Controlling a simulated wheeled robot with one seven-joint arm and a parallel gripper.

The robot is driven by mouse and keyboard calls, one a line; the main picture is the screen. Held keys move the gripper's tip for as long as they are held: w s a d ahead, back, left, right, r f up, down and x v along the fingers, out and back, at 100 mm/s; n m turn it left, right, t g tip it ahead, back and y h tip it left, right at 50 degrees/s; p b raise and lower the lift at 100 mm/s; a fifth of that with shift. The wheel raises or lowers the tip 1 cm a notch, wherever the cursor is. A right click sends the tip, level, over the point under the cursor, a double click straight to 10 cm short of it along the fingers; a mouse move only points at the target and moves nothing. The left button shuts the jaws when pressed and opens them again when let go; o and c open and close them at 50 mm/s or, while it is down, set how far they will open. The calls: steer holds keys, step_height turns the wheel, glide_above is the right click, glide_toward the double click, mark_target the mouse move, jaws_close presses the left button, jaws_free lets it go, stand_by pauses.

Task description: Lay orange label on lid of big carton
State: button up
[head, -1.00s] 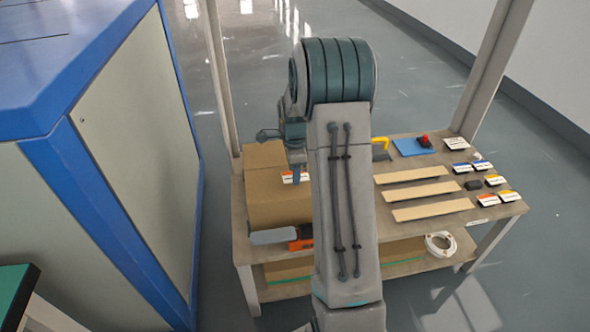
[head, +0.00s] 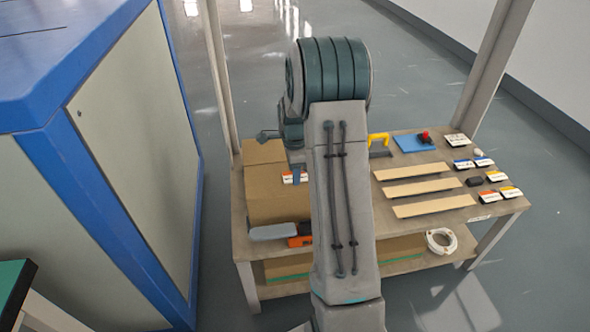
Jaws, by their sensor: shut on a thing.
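The big carton (head: 270,205), brown cardboard, stands at the left end of the workbench, its lid (head: 262,180) facing up. The orange label (head: 294,178), white with an orange-red band, shows at the right part of the lid, under my gripper (head: 297,170). My gripper is shut on the label, but its fingers are small and partly hidden behind my arm. I cannot tell whether the label touches the lid. My arm hides the carton's right side.
Several other labels (head: 488,197) lie at the bench's right, near three pale strips (head: 414,189). A blue plate (head: 414,144) and a yellow-handled tool (head: 379,142) are behind. A grey-and-orange tool (head: 280,232) lies before the carton. A blue-framed cabinet (head: 130,150) stands left.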

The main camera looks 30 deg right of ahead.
steer(key=shift+f, duration=0.15)
steer(key=o, duration=0.8)
steer(key=shift+o, duration=0.2)
step_height(320, 180, up, 14)
steer(key=p, duration=0.2)
steer(key=shift+p, duration=0.3)
